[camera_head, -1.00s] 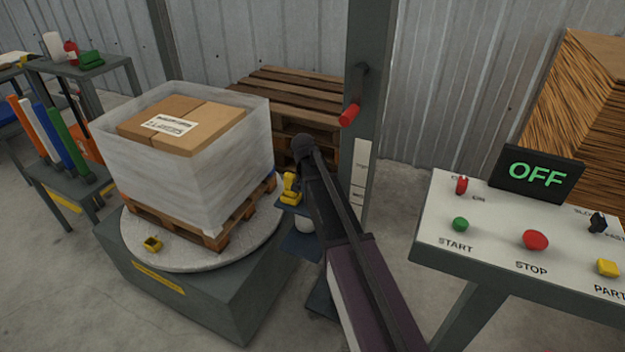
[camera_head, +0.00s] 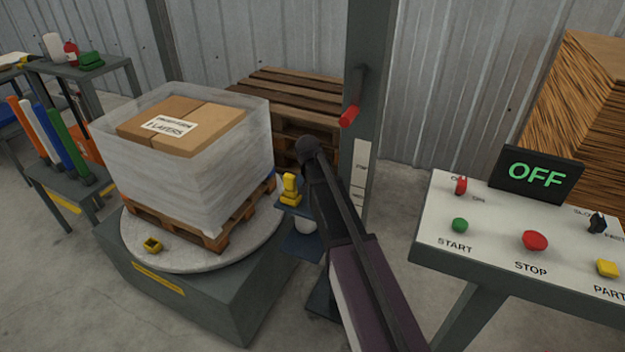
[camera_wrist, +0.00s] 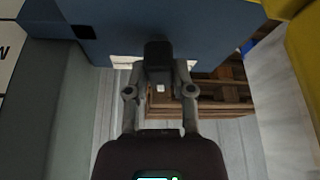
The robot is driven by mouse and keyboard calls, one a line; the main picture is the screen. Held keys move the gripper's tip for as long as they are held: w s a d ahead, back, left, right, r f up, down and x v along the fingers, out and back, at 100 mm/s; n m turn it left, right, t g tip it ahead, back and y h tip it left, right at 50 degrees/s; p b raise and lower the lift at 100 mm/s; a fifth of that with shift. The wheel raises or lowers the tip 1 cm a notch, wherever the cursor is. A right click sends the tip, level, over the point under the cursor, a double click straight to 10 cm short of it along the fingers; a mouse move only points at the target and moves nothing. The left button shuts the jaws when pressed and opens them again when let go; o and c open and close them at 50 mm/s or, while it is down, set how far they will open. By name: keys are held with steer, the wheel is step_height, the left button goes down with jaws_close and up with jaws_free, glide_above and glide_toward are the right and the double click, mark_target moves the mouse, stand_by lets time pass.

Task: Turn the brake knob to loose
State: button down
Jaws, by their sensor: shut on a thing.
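In the wrist view my gripper (camera_wrist: 159,72) has its two fingers closed on either side of a dark, block-like knob (camera_wrist: 158,50). The knob stands against a blue surface (camera_wrist: 210,25), and I cannot read its setting. In the head view my dark arm reaches toward the blue carriage (camera_head: 299,240) beside the post. It hides the gripper and the dark knob there. A yellow fitting (camera_head: 290,191) stands upright on the carriage, just left of my arm. A yellow surface also shows at the right edge of the wrist view (camera_wrist: 305,45).
A wrapped pallet load (camera_head: 185,160) sits on a turntable (camera_head: 180,258) at the left. A grey post (camera_head: 370,100) with a red-ended handle (camera_head: 349,116) rises behind my arm. A control panel (camera_head: 490,218) with an OFF display (camera_head: 537,175) stands at the right.

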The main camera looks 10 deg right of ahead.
steer(key=n+y, duration=0.1)
steer(key=n, duration=0.2)
steer(key=n+y, duration=0.1)
steer(key=n, duration=0.2)
steer(key=shift+w+n+t+y, duration=0.1)
steer(key=shift+n+t+y, duration=0.2)
steer(key=shift+n, duration=0.1)
stand_by(0.3)
steer(key=shift+c, duration=2.4)
jaws_free()
